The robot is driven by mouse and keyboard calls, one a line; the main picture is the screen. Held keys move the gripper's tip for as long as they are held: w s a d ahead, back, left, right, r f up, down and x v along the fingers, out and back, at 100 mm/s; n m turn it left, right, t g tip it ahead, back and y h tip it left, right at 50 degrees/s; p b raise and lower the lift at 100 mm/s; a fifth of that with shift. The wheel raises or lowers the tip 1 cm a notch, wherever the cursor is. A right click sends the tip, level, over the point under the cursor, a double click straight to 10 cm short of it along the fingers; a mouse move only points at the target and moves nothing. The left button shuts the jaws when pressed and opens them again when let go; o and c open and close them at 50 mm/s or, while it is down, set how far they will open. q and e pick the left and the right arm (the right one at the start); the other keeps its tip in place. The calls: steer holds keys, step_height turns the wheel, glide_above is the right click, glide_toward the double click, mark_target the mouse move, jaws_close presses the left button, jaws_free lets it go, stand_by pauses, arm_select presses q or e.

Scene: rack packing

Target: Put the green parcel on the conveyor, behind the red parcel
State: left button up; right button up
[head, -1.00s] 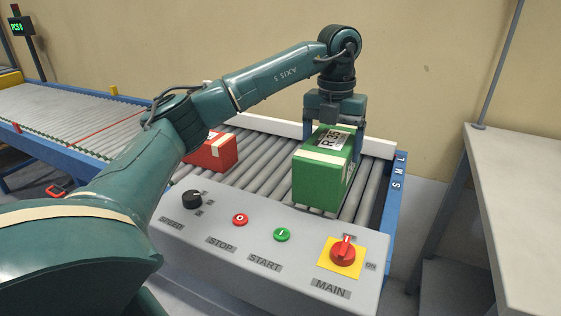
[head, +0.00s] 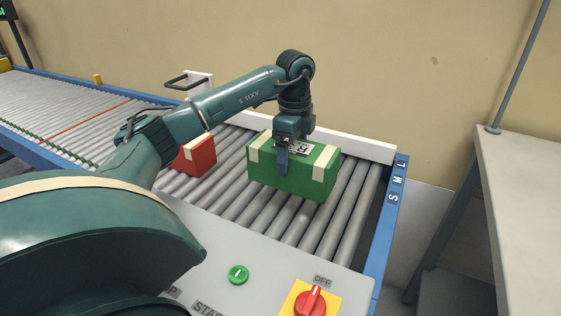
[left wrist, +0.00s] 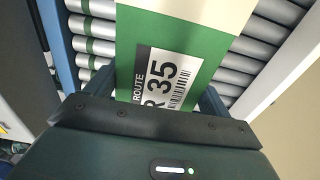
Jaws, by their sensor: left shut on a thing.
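The green parcel (head: 310,182), with cream bands and a white label, is over the grey rollers at the right end of the conveyor (head: 325,240). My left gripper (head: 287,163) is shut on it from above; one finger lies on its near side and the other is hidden. I cannot tell whether its underside touches the rollers. In the left wrist view the green parcel (left wrist: 205,68) fills the space between the fingers, its label reading "ROUTE R 35". The red parcel (head: 203,152) sits on the rollers to its left, apart from it and partly hidden by my left arm.
A control panel with a green button (head: 238,275) and a red switch (head: 311,300) stands in front. A white rail (head: 365,150) runs along the conveyor's back edge. A pale table (head: 520,190) stands at right. Bare rollers lie right of the green parcel.

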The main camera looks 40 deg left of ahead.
arm_select(q)
step_height(320, 180, down, 6)
steer(key=shift+f+b, duration=0.1)
steer(key=shift+b, duration=0.25)
steer(key=o, duration=1.3)
